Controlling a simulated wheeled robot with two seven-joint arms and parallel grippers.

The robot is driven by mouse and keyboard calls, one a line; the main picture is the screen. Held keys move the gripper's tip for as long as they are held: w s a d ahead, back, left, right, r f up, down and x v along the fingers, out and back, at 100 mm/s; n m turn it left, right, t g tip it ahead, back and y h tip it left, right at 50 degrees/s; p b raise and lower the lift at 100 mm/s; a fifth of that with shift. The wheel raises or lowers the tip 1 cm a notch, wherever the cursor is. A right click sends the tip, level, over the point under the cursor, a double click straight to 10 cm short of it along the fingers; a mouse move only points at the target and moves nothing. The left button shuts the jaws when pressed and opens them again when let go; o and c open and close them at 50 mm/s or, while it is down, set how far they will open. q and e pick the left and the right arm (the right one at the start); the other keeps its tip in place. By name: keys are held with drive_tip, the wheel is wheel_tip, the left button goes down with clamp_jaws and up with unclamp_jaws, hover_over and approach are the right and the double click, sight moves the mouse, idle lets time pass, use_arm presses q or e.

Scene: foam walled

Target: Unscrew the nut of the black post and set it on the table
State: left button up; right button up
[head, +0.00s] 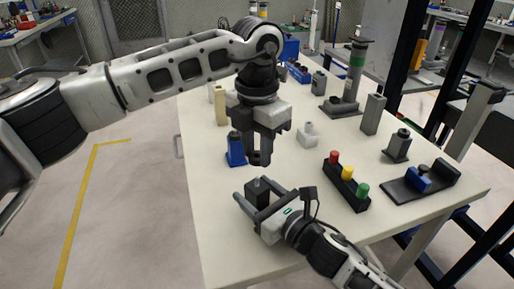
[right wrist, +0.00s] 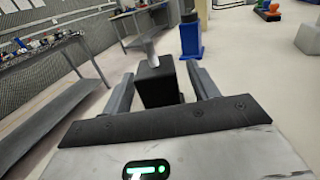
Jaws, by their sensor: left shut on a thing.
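The black post (head: 256,192) stands near the front left of the table (head: 222,225). A pale narrow piece shows on top of it in the right wrist view, where the black post (right wrist: 158,84) is also seen. My right gripper (head: 260,197) has one finger on each side of the post, with gaps between fingers and post. My left gripper (head: 259,160) points down above the post, apart from it. It is shut on a small dark thing, likely the nut, mostly hidden by the fingers.
A blue post (head: 235,150) with a dark top stands just behind my grippers. A box with red, yellow and green buttons (head: 347,184) and a black tray (head: 440,182) lie to the right. A light grey block (head: 307,136) is behind. The front left tabletop is clear.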

drive_tip(key=b+v, duration=0.1)
drive_tip(key=v, duration=1)
drive_tip(key=shift+s+d+f, duration=0.1)
drive_tip(key=shift+s+d, duration=0.25)
drive_tip(key=shift+s, duration=0.1)
